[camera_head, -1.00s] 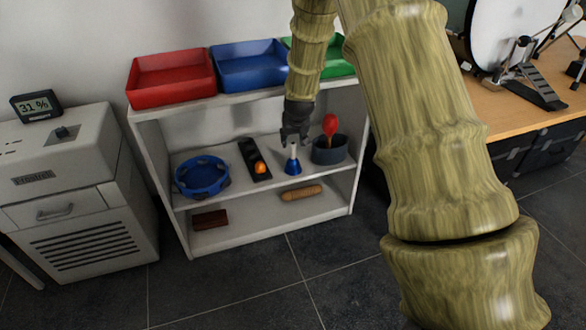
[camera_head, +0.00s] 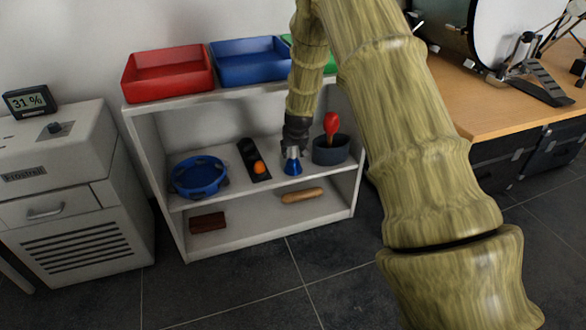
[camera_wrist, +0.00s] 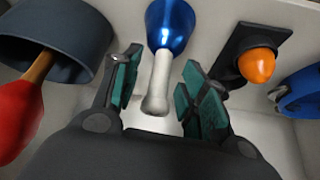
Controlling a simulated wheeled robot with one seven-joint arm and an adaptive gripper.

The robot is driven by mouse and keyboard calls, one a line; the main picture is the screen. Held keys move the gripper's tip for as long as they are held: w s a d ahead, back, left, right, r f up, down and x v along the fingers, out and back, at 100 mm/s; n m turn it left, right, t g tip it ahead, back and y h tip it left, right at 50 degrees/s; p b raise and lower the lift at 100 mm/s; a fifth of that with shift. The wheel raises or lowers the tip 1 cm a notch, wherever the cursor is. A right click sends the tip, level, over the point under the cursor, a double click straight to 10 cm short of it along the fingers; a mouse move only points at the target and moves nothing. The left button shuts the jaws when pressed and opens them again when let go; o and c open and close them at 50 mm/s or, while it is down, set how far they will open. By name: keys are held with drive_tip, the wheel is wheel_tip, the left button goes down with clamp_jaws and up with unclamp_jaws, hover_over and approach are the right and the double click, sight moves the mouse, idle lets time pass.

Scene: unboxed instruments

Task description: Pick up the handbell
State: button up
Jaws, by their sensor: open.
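The handbell (camera_head: 292,166) stands on the middle shelf of the white shelf unit, with its blue bell part down and its pale handle up. In the wrist view the handbell (camera_wrist: 172,28) shows its shiny blue body, and its white handle points toward my gripper. My gripper (camera_head: 294,146) is right above the bell in the head view. In the wrist view my gripper (camera_wrist: 160,88) is open, with one green-padded finger on each side of the handle. I see a gap between each finger and the handle. The handle is partly hidden in the head view.
On the same shelf, a dark pot (camera_head: 331,150) with a red maraca (camera_head: 331,124) stands close right; a black block with an orange ball (camera_head: 259,167) and a blue tambourine (camera_head: 200,177) are left. The white shelf unit (camera_head: 185,213) has trays on top.

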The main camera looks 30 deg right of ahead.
drive_tip(key=shift+w+d+f, duration=0.1)
drive_tip(key=shift+w+f, duration=0.05)
drive_tip(key=shift+f, duration=0.2)
drive_tip(key=shift+r, duration=0.15)
clamp_jaws()
drive_tip(key=shift+r, duration=0.1)
